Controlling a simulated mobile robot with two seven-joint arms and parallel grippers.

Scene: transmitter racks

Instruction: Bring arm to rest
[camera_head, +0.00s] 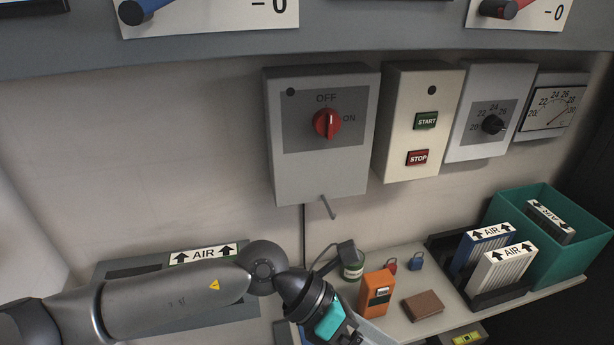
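My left arm comes in from the left edge and reaches across the lower part of the view. Its wrist bends down to my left gripper (348,335) at the bottom edge, in front of the shelf. The fingertips are cut off or hidden, so I cannot tell whether it is open or holds anything. My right arm and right gripper are not in view.
A grey switch box (318,180) with a red knob (327,123) hangs on the wall. A START/STOP box (405,135) is beside it. The shelf (400,325) holds an orange device (376,294), a brown wallet (423,305), air filters (500,268) and a teal bin (575,262).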

